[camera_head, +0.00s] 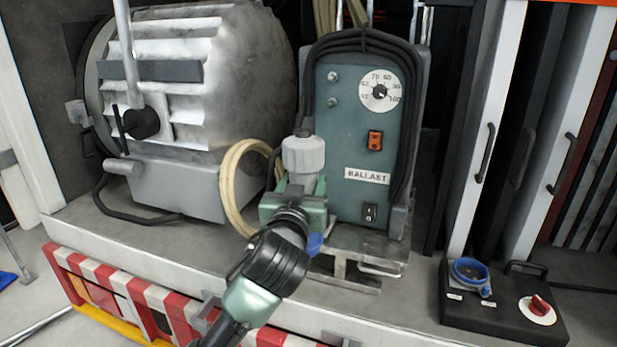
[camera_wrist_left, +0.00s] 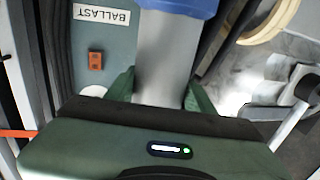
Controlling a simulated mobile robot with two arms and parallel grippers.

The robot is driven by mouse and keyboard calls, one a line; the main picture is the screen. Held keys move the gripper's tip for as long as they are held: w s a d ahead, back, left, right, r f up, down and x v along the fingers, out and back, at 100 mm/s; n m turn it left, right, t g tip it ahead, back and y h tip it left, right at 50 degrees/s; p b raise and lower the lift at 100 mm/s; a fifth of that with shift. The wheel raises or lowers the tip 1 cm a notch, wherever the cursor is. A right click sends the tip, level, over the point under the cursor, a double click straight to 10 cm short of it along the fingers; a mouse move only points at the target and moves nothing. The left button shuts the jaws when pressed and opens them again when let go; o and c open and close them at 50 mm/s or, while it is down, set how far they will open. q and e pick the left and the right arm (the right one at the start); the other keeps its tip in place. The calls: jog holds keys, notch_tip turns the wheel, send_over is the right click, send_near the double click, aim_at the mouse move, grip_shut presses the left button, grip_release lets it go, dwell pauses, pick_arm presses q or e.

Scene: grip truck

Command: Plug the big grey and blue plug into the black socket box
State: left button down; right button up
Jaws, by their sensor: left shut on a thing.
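The grey and blue plug (camera_head: 303,153) is held upright in my left gripper (camera_head: 296,188), in front of the ballast unit. Its grey end points up and a bit of its blue end shows below the gripper. In the left wrist view the grey plug body (camera_wrist_left: 166,55) stands between the two green fingers of my left gripper (camera_wrist_left: 160,95), with the blue part at the top edge. The black socket box (camera_head: 500,318) lies on the truck bed at the lower right, well apart from the plug. It has a blue round socket (camera_head: 470,271) and a red knob (camera_head: 539,305). My right gripper is not in view.
The teal ballast unit (camera_head: 345,130) with black cable stands right behind the plug. A large lamp (camera_head: 200,90) is at the left. A beige cable loop (camera_head: 233,190) hangs beside the gripper. Upright panels with handles (camera_head: 486,150) stand behind the socket box.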

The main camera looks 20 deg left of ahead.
pick_arm(q)
jog(key=shift+s+d+r, duration=0.1)
jog(key=shift+s, duration=0.5)
jog(key=shift+s+d+r, duration=0.1)
jog(key=shift+s, duration=0.5)
jog(key=shift+s+r+p, duration=0.1)
jog(key=shift+r+p, duration=0.35)
jog(key=shift+p, duration=0.05)
